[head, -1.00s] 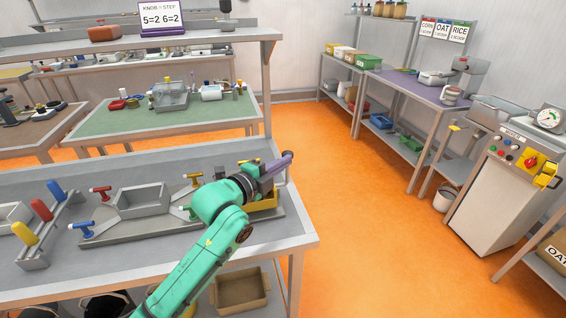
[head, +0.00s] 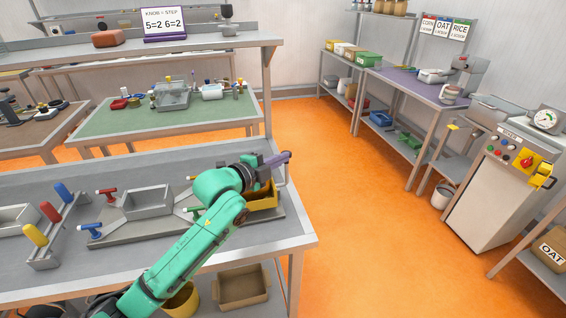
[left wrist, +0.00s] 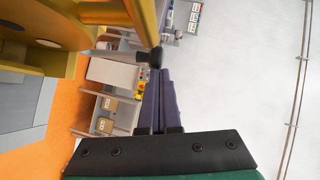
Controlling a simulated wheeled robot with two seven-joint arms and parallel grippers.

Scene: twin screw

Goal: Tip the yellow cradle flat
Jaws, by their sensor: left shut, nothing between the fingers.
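The yellow cradle (head: 264,197) sits at the right end of the grey board on the bench, partly hidden by my left arm. Its exact tilt cannot be told. In the left wrist view, a large yellow part of it (left wrist: 95,60) fills the upper left, close to the camera. My left gripper (head: 286,157) has purple fingers, shut and empty, just above the cradle's far right side. In the left wrist view the shut fingers (left wrist: 158,95) pass beside the yellow part, near a dark round knob (left wrist: 151,57); contact cannot be told. My right gripper is out of view.
The grey board carries a grey open box (head: 148,203) and several coloured valve handles. A rack with yellow, red and blue levers (head: 48,230) stands to the left. The bench's right edge lies just past the cradle, with open orange floor (head: 345,225) beyond.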

